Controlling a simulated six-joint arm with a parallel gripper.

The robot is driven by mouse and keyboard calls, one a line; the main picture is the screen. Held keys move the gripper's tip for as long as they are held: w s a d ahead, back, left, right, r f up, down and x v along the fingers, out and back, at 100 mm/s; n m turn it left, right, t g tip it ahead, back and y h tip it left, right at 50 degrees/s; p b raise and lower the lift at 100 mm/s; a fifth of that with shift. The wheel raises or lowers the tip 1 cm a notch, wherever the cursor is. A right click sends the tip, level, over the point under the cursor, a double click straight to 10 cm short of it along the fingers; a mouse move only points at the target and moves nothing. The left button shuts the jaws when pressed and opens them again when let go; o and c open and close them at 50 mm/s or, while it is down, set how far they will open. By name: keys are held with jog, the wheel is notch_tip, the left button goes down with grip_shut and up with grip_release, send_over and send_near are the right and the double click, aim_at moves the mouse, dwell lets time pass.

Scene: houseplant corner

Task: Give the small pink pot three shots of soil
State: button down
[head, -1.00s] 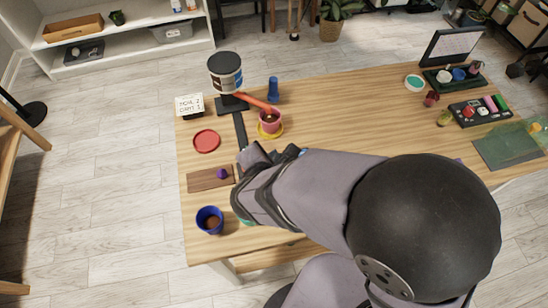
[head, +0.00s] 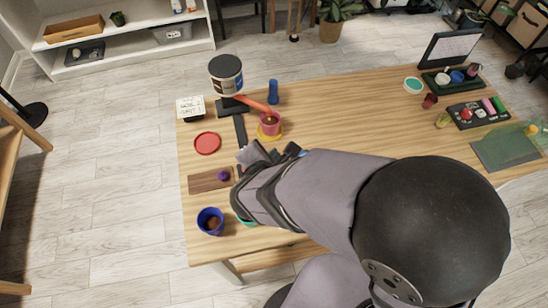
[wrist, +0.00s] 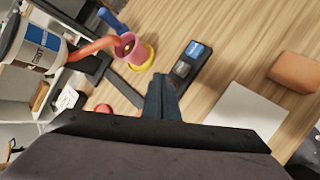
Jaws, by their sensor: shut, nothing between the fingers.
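The small pink pot (head: 270,122) stands on a yellow saucer (head: 270,136) at the back left of the table. In the wrist view the pot (wrist: 128,48) shows something dark inside; how much soil it holds I cannot tell. The orange spout (head: 252,103) of the soil dispenser (head: 226,74) ends at the pot's top. My gripper (head: 252,152) is in front of the pot, apart from it. My arm hides part of the table.
A handwritten card (head: 190,107) stands left of the dispenser, and a blue cylinder (head: 273,92) behind the pot. A red dish (head: 207,143), a wooden board (head: 205,181) and a blue pot (head: 211,221) lie left of my gripper.

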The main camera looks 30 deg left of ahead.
jog(key=shift+r, duration=0.2)
jog(key=shift+r+p, duration=1.95)
jog(key=shift+r, duration=0.45)
dwell(1.1)
notch_tip(320, 180, up, 4)
jog(key=p, duration=0.6)
jog(key=shift+f, duration=0.1)
jog(key=shift+f, duration=0.15)
notch_tip(320, 180, down, 9)
jog(key=b, duration=0.7)
jog(key=shift+r+b, duration=0.2)
jog(key=shift+b, duration=0.2)
jog(key=shift+f, duration=0.15)
dwell(1.6)
